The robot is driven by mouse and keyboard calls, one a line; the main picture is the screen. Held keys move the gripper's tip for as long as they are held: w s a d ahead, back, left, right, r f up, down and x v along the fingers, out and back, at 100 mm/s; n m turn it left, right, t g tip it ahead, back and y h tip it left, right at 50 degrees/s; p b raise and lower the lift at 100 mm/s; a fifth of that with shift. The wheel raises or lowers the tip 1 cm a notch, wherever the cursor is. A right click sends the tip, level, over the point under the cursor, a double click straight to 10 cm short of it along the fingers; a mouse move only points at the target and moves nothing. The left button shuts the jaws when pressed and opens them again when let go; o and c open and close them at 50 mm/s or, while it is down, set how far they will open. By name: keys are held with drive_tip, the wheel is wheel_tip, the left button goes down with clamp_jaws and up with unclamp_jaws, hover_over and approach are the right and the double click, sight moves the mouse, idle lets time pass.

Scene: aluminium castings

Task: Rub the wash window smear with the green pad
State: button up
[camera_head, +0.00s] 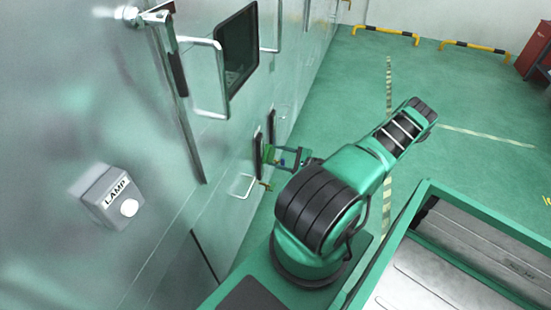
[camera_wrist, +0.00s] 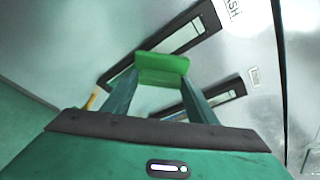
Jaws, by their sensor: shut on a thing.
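My gripper (camera_head: 284,158) is shut on the green pad (camera_head: 268,153), close to the machine wall. In the wrist view, the green pad (camera_wrist: 162,68) sits across the two fingertips of my gripper (camera_wrist: 162,84). Behind it is a narrow dark-framed window (camera_wrist: 195,34), with a label ending in "SH" beside it; the pad covers part of this window. In the head view, a narrow window (camera_head: 257,157) shows just left of the pad. I cannot tell whether the pad touches the glass. I cannot make out the smear.
A second narrow labelled window (camera_wrist: 228,91) lies beside the first. The metal wall carries a large dark window (camera_head: 238,50), a bar handle (camera_head: 208,85), a lower handle (camera_head: 240,186) and a LAMP box (camera_head: 110,197). Green floor (camera_head: 330,95) is free to the right.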

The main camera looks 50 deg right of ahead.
drive_tip(key=s+d, duration=0.2)
drive_tip(key=s, duration=0.3)
drive_tip(key=shift+s+d, duration=0.15)
drive_tip(key=shift+s, duration=0.15)
drive_tip(key=shift+s, duration=0.15)
drive_tip(key=shift+s+d, duration=0.3)
drive_tip(key=shift+s, duration=0.35)
drive_tip(key=shift+s+d, duration=0.25)
drive_tip(key=shift+s, duration=0.35)
